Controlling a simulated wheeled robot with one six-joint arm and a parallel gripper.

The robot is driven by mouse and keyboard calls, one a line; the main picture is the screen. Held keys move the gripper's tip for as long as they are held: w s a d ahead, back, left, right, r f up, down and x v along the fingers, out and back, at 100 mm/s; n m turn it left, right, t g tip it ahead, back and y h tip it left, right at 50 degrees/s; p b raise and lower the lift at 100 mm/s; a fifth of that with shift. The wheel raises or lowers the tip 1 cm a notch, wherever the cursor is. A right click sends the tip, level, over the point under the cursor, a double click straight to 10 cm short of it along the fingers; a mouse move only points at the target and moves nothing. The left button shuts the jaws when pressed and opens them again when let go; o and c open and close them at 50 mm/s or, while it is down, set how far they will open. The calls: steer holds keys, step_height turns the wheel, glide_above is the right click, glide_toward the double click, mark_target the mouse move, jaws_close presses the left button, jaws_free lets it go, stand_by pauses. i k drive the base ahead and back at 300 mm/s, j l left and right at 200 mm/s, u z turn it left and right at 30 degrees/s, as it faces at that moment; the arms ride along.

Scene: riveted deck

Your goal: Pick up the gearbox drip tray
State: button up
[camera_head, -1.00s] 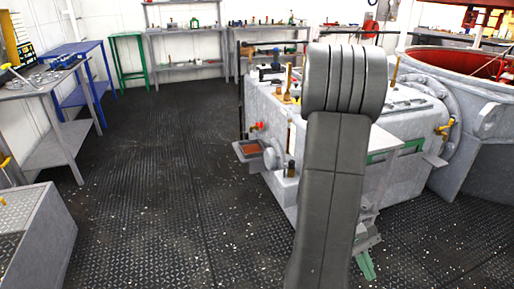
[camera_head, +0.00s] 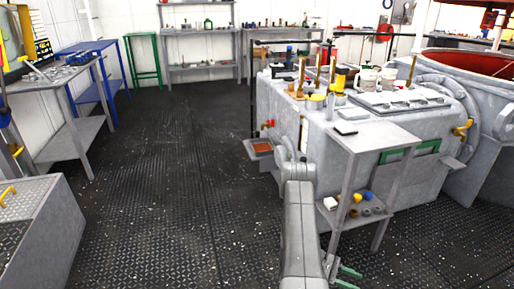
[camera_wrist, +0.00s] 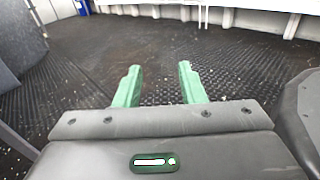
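The gearbox drip tray looks to be the small grey-rimmed tray (camera_head: 251,143) with a rust-orange inside, at the lower left side of the big grey gearbox housing (camera_head: 290,120) in the head view. Whether it is fixed or loose I cannot tell. My gripper (camera_head: 347,277) shows its green fingers at the bottom of the head view, below and to the right of the tray and well apart from it. In the wrist view my gripper (camera_wrist: 160,72) is open, with only dark floor between its fingers. The tray is not seen in the wrist view.
A small grey stand (camera_head: 375,139) with a lower shelf of small parts stands before the housing, close to my arm. A grey workbench (camera_head: 50,80) and tread-plate box (camera_head: 32,235) are at left. The dark floor (camera_head: 170,170) between is clear.

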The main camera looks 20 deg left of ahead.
mark_target(260, 147)
steer(key=i+j+u, duration=0.15)
steer(key=u, duration=0.25)
steer(key=i+u, duration=0.6)
steer(key=i, duration=0.35)
steer(key=i+l+u, duration=0.15)
steer(key=i, duration=0.4)
steer(key=i+l+u, duration=0.15)
steer(key=i, duration=0.35)
steer(key=i+l, duration=0.15)
steer(key=i, duration=0.25)
steer(key=i+l, duration=0.15)
steer(key=i, duration=0.25)
steer(key=i+l, duration=0.15)
steer(key=i, duration=0.3)
